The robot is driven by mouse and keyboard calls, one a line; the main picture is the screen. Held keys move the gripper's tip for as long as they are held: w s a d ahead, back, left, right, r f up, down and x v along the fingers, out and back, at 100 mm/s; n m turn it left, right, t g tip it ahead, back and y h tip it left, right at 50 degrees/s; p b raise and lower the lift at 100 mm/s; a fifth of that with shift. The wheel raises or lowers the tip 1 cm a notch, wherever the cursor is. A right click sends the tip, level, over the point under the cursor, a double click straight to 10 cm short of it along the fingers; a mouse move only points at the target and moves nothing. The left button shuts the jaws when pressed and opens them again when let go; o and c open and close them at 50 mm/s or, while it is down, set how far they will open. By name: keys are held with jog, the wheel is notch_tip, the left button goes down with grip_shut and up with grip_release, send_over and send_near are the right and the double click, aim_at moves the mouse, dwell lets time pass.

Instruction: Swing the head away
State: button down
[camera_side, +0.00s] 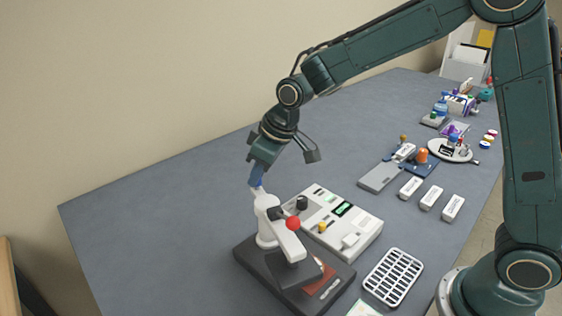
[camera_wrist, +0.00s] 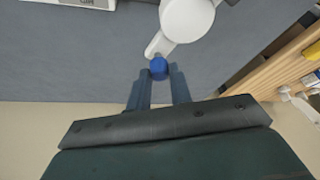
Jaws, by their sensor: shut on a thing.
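The machine has a white swing head (camera_side: 286,237) on a white round post, above a dark base (camera_side: 258,266). A red knob (camera_side: 293,223) sits on the head. A short white lever with a blue end (camera_wrist: 159,67) sticks out from the white round part (camera_wrist: 186,18) in the wrist view. My gripper (camera_side: 257,184) is at the back left of the machine, reaching down to this lever. In the wrist view its two blue-grey fingers (camera_wrist: 158,76) are shut on the blue end. The head lies over the front part of the base, where a reddish-brown piece (camera_side: 318,278) shows.
A white control box (camera_side: 336,222) with a green display stands right behind the machine. A white slotted rack (camera_side: 393,277) lies to the right. Small white boxes (camera_side: 431,197) and a grey slab (camera_side: 380,177) lie farther back. The table's left side is clear.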

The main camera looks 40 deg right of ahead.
jog(key=s+d+m+h, duration=0.1)
jog(key=m, duration=0.2)
jog(key=s+d+m+h, duration=0.1)
jog(key=m, duration=0.3)
jog(key=s+d+m+h, duration=0.1)
jog(key=m+h, duration=0.1)
jog(key=m, duration=0.2)
jog(key=shift+s, duration=0.4)
jog(key=c, duration=1.3)
grip_release()
jog(key=shift+o, duration=0.2)
jog(key=shift+r, duration=0.1)
jog(key=v, duration=1.3)
jog(key=shift+a+r, duration=0.2)
jog(key=shift+r, duration=0.15)
jog(key=shift+s, duration=0.15)
